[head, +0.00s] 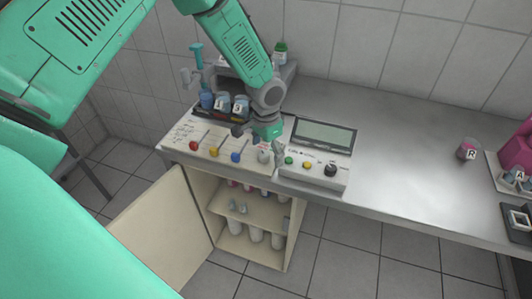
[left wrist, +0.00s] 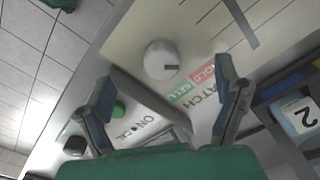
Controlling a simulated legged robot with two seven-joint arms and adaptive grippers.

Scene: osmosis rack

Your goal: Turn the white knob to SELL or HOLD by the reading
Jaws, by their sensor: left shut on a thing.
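The white knob (head: 264,156) is on the pale panel at the front of the bench. In the left wrist view the knob (left wrist: 161,60) has a dark mark pointing right. Beside it are a red HOLD label (left wrist: 203,77) and a green SELL label (left wrist: 178,93). The screen (head: 323,134) is grey-green, with no readable figure. My right gripper is not in view.
Red (head: 194,146), yellow (head: 215,152) and blue (head: 236,157) levers stand left of the knob. The meter box (head: 315,172) with green, yellow and black controls is close on the right. Labelled containers (head: 240,104) stand behind. An open cabinet (head: 252,203) is below.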

